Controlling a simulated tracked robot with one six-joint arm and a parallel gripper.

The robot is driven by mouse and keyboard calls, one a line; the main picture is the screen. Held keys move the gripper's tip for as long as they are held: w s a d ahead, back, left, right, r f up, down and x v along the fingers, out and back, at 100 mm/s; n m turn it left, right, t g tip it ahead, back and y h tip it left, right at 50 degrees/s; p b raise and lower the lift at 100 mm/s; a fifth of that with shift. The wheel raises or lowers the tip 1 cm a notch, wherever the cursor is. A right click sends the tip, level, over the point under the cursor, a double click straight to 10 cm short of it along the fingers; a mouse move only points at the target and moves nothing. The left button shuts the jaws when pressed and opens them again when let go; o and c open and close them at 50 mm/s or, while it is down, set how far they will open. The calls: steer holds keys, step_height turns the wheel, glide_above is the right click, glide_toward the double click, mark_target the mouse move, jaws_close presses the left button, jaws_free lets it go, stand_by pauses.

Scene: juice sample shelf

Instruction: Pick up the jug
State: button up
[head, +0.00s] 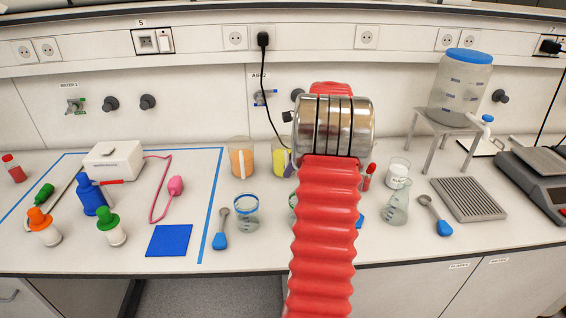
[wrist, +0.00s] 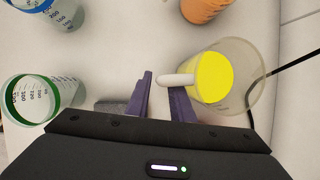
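A clear jug of yellow juice (head: 281,160) stands on the bench, partly hidden by my arm in the head view. In the wrist view this yellow jug (wrist: 222,80) is seen from above, with its pale handle (wrist: 178,80) pointing left. My gripper (wrist: 162,90) is open, with its two dark fingers close to the handle. The handle lies at the fingertips and overlaps the right finger in the picture; I cannot tell whether they touch. A jug of orange juice (head: 240,158) stands to the left of the yellow one.
A blue-rimmed beaker (head: 247,213) stands in front of the jugs. A green-rimmed beaker (wrist: 30,98) is left of my gripper in the wrist view. A black cable (head: 270,110) hangs behind the yellow jug. A spoon (head: 221,230) lies near the front edge.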

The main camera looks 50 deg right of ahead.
steer(key=shift+x, duration=1.2)
steer(key=shift+c, duration=0.7)
jaws_close()
steer(key=shift+r, duration=0.1)
